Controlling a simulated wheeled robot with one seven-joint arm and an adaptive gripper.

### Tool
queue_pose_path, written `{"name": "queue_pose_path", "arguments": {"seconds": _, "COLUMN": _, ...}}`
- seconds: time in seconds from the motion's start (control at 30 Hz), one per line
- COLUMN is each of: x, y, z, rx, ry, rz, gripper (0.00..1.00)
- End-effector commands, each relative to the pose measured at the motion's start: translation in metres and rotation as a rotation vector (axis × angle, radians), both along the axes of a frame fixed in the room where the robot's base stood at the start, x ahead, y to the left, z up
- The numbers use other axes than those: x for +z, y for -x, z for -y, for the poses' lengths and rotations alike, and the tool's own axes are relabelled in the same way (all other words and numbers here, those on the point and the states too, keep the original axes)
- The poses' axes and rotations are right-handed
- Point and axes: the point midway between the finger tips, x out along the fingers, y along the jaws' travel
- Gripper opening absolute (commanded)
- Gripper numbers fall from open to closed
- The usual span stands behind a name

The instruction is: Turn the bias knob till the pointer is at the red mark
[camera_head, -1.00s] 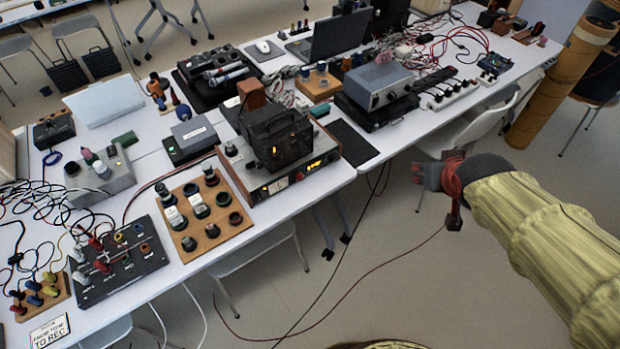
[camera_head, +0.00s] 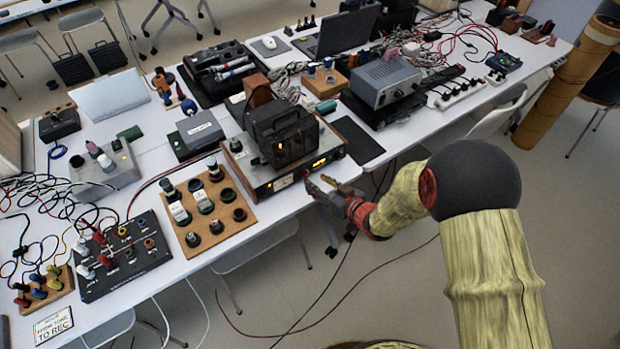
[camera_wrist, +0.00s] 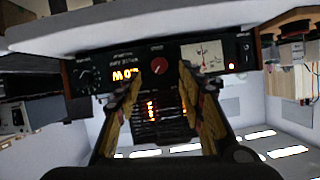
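The amplifier-like unit (camera_head: 262,176) stands at the table's front edge. Its front panel shows upside down in the wrist view: a dial meter (camera_wrist: 203,56), a red knob (camera_wrist: 158,67), an amber display (camera_wrist: 125,74) and a black knob (camera_wrist: 88,76). The labels are too small to read, so I cannot tell which knob is the bias knob. The meter's needle and red mark are not clear. My gripper (camera_head: 322,188) is in front of the panel. In the wrist view my gripper (camera_wrist: 160,84) is open, with the red knob between its fingertips, apparently not touching.
A dark box with glowing lights (camera_head: 284,132) sits on top of the unit. A wooden board with several round parts (camera_head: 235,222) lies to its left, and a dark flat pad (camera_head: 352,140) to its right. A cable hangs below the table.

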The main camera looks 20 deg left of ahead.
Motion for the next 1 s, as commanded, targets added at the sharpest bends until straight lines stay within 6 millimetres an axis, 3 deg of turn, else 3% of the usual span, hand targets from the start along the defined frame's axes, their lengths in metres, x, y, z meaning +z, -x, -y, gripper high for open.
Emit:
{"name": "queue_pose_path", "arguments": {"seconds": 0.3, "x": -0.019, "y": -0.025, "z": -0.033, "rx": 0.0, "ry": 0.001, "rz": 0.001, "gripper": 0.39}}
{"name": "queue_pose_path", "arguments": {"seconds": 0.7, "x": -0.02, "y": -0.031, "z": -0.039, "rx": -0.002, "ry": 0.001, "rz": 0.0, "gripper": 0.39}}
{"name": "queue_pose_path", "arguments": {"seconds": 1.0, "x": -0.02, "y": -0.03, "z": -0.038, "rx": -0.002, "ry": 0.001, "rz": 0.0, "gripper": 0.22}}
